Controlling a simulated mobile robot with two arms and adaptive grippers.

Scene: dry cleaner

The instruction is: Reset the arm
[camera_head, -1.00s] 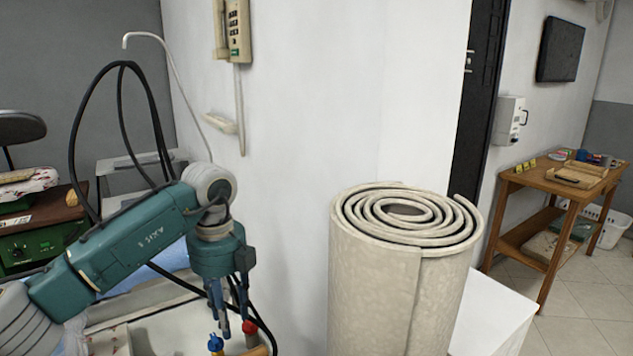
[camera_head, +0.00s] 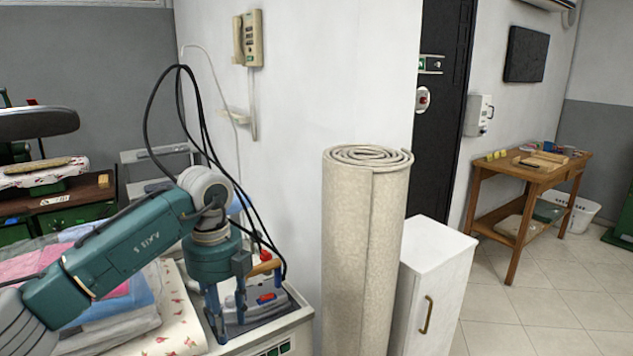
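My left arm is teal and grey and comes in from the left. Its gripper (camera_head: 229,318) points down over the near left edge of a white-topped machine. Its two fingers stand apart with nothing seen between them. An iron (camera_head: 268,300) with a wooden handle and red and blue parts is just right of the fingers; the gripper partly hides it, and I cannot tell whether they touch. My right gripper is not in view.
Folded cloths (camera_head: 125,305) lie under my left arm. A rolled carpet (camera_head: 365,250) stands upright right of the iron, beside a white cabinet (camera_head: 432,265). A wall phone (camera_head: 250,40) hangs behind. A wooden table (camera_head: 530,175) stands far right, with free tiled floor before it.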

